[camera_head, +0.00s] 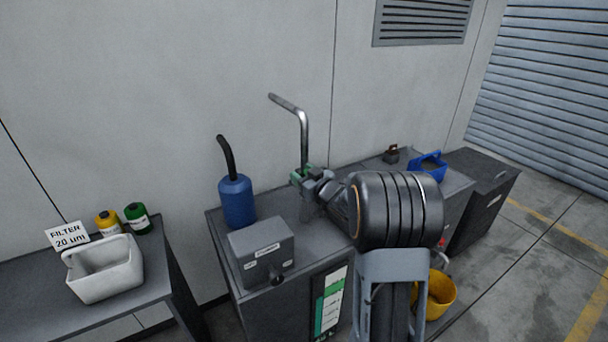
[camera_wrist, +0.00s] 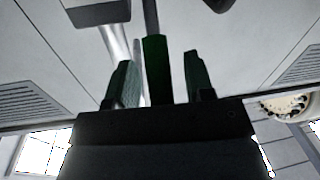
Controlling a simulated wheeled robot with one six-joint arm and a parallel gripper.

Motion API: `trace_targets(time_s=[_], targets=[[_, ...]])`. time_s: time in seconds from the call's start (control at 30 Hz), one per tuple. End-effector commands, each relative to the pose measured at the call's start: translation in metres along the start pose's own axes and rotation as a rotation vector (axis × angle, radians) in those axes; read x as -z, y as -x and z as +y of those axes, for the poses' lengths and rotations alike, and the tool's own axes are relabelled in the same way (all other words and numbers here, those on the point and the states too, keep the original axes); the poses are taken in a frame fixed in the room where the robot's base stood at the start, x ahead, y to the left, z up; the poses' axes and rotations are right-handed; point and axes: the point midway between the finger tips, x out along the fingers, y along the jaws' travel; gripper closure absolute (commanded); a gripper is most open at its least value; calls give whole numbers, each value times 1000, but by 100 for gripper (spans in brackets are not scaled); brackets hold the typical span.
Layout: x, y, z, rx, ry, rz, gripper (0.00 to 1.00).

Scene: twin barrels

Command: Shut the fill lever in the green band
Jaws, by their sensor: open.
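My gripper (camera_head: 303,176) is at the foot of the bent metal pipe (camera_head: 304,135) on the dark cabinet, partly hidden by my own wrist. In the wrist view its two dark green fingers (camera_wrist: 160,80) stand apart. A green lever grip (camera_wrist: 155,65) on a grey stem stands between them, with gaps visible on both sides; contact cannot be told. In the head view the lever is hardly distinguishable from the fingers. A strip with green and white bands (camera_head: 331,300) is on the cabinet front; its level is too small to read.
A grey box (camera_head: 262,250) with a black knob and a blue bottle (camera_head: 237,201) stand left of my gripper. A blue jug (camera_head: 428,167) is at the back right. A yellow bucket (camera_head: 436,294) is low at the right. A white bin (camera_head: 104,270) sits on the left table.

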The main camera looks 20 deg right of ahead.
Motion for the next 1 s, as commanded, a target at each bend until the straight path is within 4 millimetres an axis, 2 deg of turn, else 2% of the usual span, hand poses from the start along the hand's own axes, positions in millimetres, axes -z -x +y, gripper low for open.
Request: trace_targets(time_s=[0.07,0.57,0.8,1.0], targets=[[0,0,0,0,0,0,52],[0,0,0,0,0,0,99],[0,1,4,-1,1,-1,100],[8,-6,-8,21,-3,-27,100]])
